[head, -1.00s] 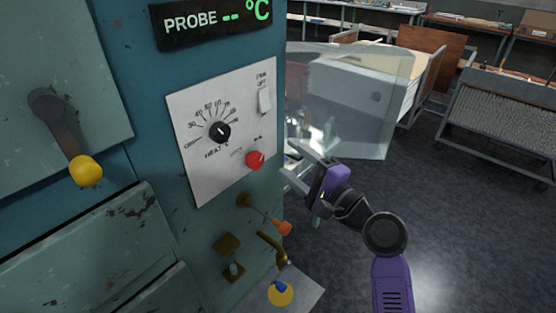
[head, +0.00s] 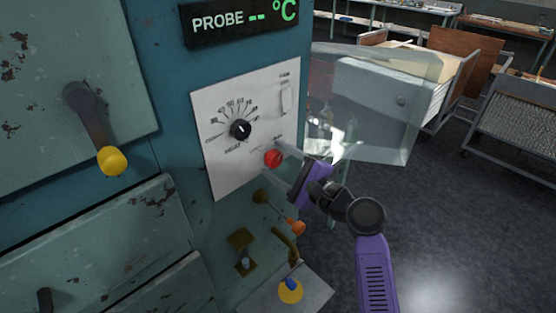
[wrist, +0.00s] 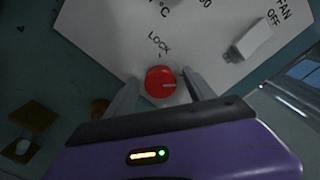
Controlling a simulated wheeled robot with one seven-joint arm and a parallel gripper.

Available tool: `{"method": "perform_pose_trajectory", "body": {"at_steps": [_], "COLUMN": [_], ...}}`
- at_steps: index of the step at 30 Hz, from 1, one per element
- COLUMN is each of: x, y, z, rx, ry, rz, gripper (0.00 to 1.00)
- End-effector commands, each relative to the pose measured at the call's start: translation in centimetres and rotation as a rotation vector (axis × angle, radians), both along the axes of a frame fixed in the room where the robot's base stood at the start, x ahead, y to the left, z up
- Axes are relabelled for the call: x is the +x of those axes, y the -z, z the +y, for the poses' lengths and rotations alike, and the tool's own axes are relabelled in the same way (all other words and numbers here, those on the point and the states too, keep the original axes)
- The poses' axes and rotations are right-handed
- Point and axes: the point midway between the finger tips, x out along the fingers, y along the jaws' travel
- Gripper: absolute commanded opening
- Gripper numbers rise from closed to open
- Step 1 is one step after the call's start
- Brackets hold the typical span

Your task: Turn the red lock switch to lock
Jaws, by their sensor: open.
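The red lock switch (head: 274,158) is a round knob low on the white control panel (head: 222,170). In the wrist view the red knob (wrist: 160,82) has a pale pointer line towards the right, and the word LOCK stands above it with a small mark. My gripper (head: 273,164) is open in front of the panel. In the wrist view its two fingers (wrist: 158,98) stand on either side of the knob, with small gaps showing. I cannot tell how far the fingertips are from the panel face.
A black heat knob (head: 240,129) and a white fan switch (head: 286,100) share the panel. Below are an orange-tipped lever (head: 297,227) and a yellow-blue knob (head: 290,289). A yellow-ended handle (head: 112,161) juts out at left. A transparent panel (head: 385,110) stands behind my gripper.

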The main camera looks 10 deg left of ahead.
Motion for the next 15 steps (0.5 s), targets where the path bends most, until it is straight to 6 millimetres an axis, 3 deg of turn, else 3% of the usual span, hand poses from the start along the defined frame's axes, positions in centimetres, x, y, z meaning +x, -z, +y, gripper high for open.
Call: {"method": "perform_pose_trajectory", "body": {"at_steps": [8, 15], "x": [0.09, 0.08], "y": [-0.01, 0.01], "z": [0.11, 0.09], "rx": [-0.001, 0.0], "ry": [0.0, 0.0], "rz": [-0.001, 0.0], "gripper": [0.61, 0.14]}}
